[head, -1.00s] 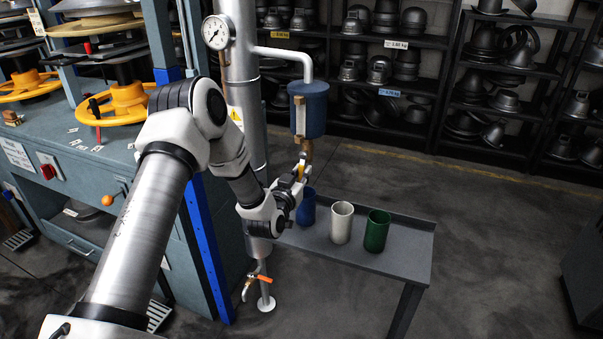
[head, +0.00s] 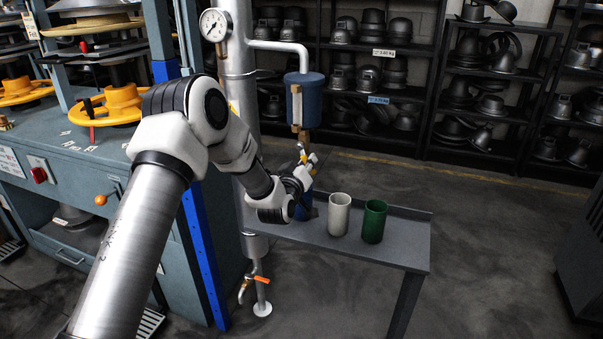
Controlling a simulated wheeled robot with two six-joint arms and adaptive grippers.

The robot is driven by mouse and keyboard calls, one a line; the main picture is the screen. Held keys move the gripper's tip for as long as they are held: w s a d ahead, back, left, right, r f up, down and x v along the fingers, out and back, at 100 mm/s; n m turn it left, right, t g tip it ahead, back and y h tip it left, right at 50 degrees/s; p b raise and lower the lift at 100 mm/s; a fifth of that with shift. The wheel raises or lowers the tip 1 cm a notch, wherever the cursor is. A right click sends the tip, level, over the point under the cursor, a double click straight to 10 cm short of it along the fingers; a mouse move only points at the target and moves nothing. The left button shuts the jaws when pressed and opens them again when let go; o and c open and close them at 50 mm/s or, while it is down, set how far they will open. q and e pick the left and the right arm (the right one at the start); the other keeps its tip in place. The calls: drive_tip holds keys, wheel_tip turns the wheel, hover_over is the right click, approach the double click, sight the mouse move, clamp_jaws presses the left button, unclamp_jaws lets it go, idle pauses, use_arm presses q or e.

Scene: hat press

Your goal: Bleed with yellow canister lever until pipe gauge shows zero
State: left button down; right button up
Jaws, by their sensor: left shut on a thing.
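The blue canister (head: 304,102) hangs from a bent pipe beside the tall steel pipe, with a brass-coloured fitting under it. My left gripper (head: 308,161) is just below that fitting and is shut on the small yellow lever (head: 313,158), which it mostly covers. The round pipe gauge (head: 214,26) is at the top of the steel pipe; its white dial is too small to read surely. My right gripper is out of view.
A grey bench (head: 400,245) below carries a blue cup (head: 303,208), partly hidden by my gripper, a white cup (head: 339,214) and a green cup (head: 374,221). An orange-handled tap (head: 257,279) sits low on the pipe. Open floor lies right.

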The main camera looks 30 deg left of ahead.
sight(315, 171)
use_arm(q)
drive_tip(key=n, duration=0.1)
drive_tip(key=d+n+b, duration=0.1)
drive_tip(key=shift+w+r+n, duration=0.1)
drive_tip(key=shift+r+n, duration=0.15)
drive_tip(key=shift+n, duration=0.15)
drive_tip(key=n+b, duration=0.1)
drive_tip(key=r+n+b, duration=0.1)
drive_tip(key=n, duration=0.1)
drive_tip(key=shift+w+d+r+n, duration=0.1)
drive_tip(key=shift+d+r+n, duration=0.05)
drive_tip(key=shift+d+n, duration=0.2)
drive_tip(key=n+b, duration=0.1)
drive_tip(key=r+n+b, duration=0.1)
drive_tip(key=n, duration=0.1)
drive_tip(key=shift+d+r, duration=0.15)
drive_tip(key=shift+d, duration=0.1)
drive_tip(key=shift+r+n+b, duration=0.35)
drive_tip(key=shift+r+n, duration=0.2)
drive_tip(key=shift+n, duration=0.6)
drive_tip(key=c, duration=1.1)
unclamp_jaws()
